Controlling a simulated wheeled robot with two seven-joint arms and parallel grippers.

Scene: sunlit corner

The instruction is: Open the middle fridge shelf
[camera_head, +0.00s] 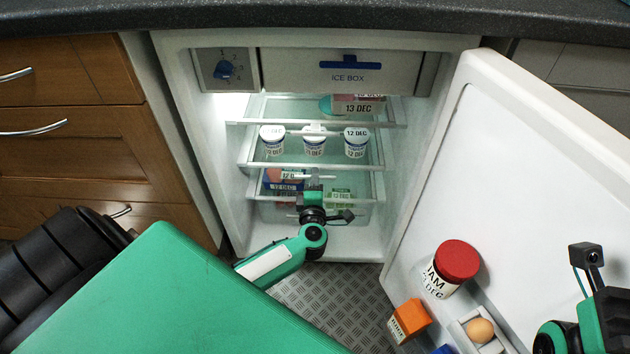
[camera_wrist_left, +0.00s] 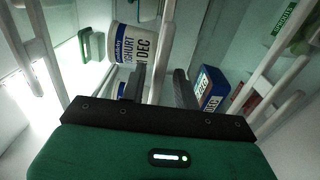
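The fridge is open, and its middle shelf (camera_head: 262,164) is a glass plate with a white front bar. Several white yoghurt cups (camera_head: 356,143) stand on it; one cup (camera_wrist_left: 131,44) shows large in the left wrist view. My left gripper (camera_head: 314,176) is at the middle of that shelf's front edge, below the cups. In the left wrist view, its two dark fingers (camera_wrist_left: 162,84) stand apart, with a narrow white bar seen in the gap. I cannot tell whether they touch it. Part of my right arm shows at the right edge; its fingers are out of view.
The upper shelf (camera_head: 245,122) holds a dated pack (camera_head: 358,106), under the ice box (camera_head: 348,72). The lower shelf (camera_head: 262,197) holds packages. The open fridge door (camera_head: 500,170) on the right carries a red-lidded jam jar (camera_head: 452,268), an orange carton (camera_head: 408,320) and an egg (camera_head: 480,330). Wooden drawers (camera_head: 70,70) flank the left.

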